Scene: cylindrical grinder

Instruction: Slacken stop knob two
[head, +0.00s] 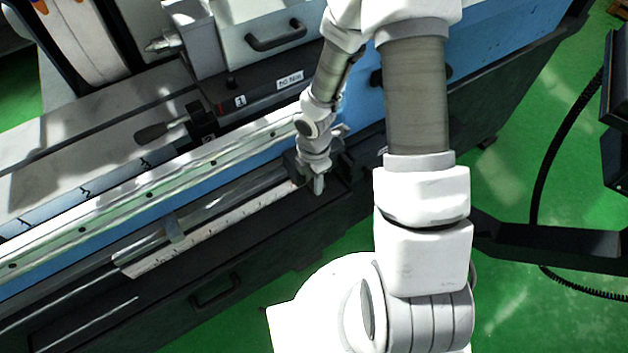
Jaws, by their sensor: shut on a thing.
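My gripper (318,184) is at the dark stop block (298,166) by the right end of the white graduated scale (215,232) on the machine's front. It points down, and its fingers are shut on a small knob there. The knob itself is hidden by my fingers and wrist, so its number and how far it is turned cannot be read. My arm comes down to it from the top of the view.
The grinder's long table rail (150,185) runs diagonally behind the scale.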

